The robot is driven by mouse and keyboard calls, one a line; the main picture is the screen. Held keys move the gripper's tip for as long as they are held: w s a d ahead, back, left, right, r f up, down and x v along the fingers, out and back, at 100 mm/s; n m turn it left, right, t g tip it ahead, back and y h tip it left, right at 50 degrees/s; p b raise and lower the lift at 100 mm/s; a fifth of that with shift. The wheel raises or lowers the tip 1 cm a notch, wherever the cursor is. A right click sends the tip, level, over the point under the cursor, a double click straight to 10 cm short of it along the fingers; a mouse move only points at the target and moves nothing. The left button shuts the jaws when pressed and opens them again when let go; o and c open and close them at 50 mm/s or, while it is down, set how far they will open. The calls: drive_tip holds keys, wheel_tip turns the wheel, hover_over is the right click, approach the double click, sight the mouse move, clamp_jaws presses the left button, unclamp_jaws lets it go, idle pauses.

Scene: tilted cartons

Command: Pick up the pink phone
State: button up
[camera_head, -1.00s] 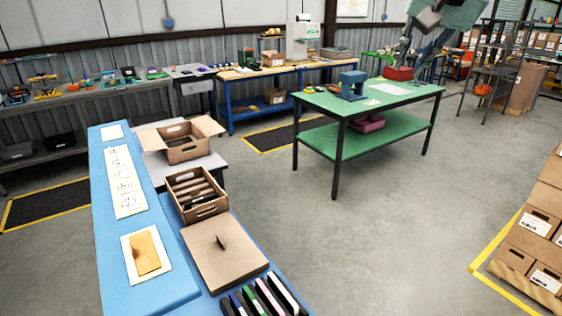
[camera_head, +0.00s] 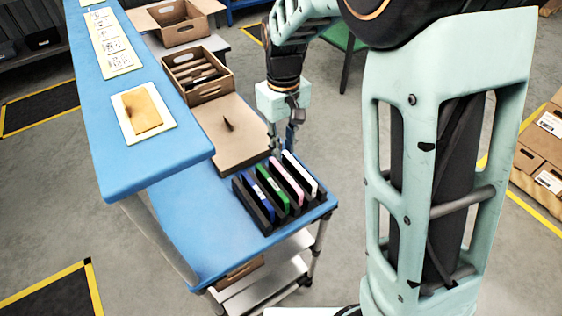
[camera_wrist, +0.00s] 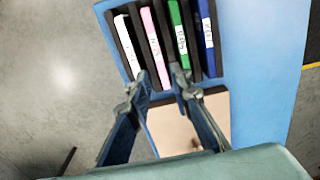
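The pink phone (camera_head: 285,183) stands on edge in a black slotted rack (camera_head: 250,206) on the blue table, between a green phone (camera_head: 271,188) and a white phone (camera_head: 299,173). A blue phone (camera_head: 263,191) stands beyond the green one. In the wrist view the pink phone (camera_wrist: 154,40) has a white label with writing. My gripper (camera_head: 283,142) is above the table beside the rack's far end.
A raised blue shelf (camera_head: 110,150) bears paper cards and a yellow-brown sheet (camera_head: 141,109).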

hover_over(284, 172)
wheel_tip(284, 172, down, 4)
drive_tip(key=shift+s+a+f, duration=0.1)
drive_tip(key=shift+s+f, duration=0.05)
drive_tip(key=shift+f, duration=3.1)
clamp_jaws()
